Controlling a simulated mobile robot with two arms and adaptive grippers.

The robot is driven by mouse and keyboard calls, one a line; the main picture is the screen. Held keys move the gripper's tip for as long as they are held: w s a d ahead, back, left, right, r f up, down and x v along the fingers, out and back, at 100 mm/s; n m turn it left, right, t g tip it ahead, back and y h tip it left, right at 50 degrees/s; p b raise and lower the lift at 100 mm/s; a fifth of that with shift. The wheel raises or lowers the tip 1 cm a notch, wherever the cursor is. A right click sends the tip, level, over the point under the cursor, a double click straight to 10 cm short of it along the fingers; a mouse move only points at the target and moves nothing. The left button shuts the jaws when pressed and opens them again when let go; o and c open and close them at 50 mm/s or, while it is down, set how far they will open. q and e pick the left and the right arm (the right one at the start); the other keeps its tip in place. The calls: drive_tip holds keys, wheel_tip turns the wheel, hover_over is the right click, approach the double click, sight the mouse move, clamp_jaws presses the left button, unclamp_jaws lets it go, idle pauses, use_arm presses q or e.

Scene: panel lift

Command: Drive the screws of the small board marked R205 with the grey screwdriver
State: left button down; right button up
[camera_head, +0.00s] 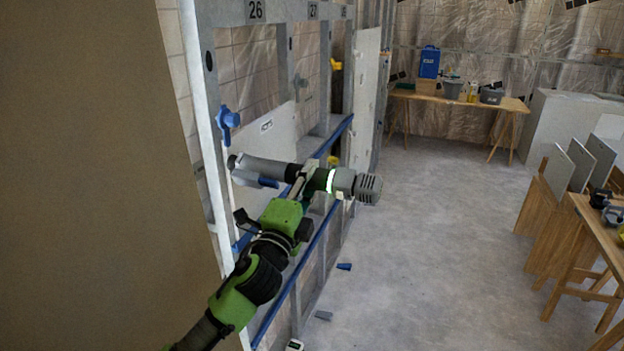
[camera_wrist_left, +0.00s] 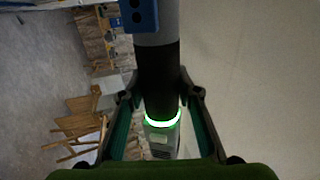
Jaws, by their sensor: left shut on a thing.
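The grey screwdriver (camera_head: 345,183) is held level in my left gripper (camera_head: 303,183), with its grey nose end to the left and its vented end to the right. A lit ring glows on its body. In the left wrist view the fingers of my left gripper (camera_wrist_left: 162,103) close around the dark part of the screwdriver (camera_wrist_left: 160,65). A small pale board (camera_head: 262,143) sits in the frame behind the nose, partly hidden by it. It bears a small label that I cannot read, and no screws can be made out. The screwdriver's contact with it cannot be told. My right gripper is not in view.
A metal frame (camera_head: 208,75) with bays numbered 26 and 27 runs along the left. A blue clamp (camera_head: 228,119) sits on its post. A large brown panel (camera_head: 85,150) fills the near left. Wooden tables stand at the back and right. The floor (camera_head: 430,230) between is mostly clear.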

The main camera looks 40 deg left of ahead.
sight(323, 186)
use_arm(q)
drive_tip(key=shift+a+r, duration=0.3)
drive_tip(key=shift+a, duration=0.25)
idle(1.9)
drive_tip(key=shift+d, duration=0.15)
idle(0.6)
drive_tip(key=shift+w+d, duration=0.2)
drive_tip(key=shift+d, duration=0.85)
drive_tip(key=shift+w+d, duration=0.2)
drive_tip(key=shift+d, duration=0.85)
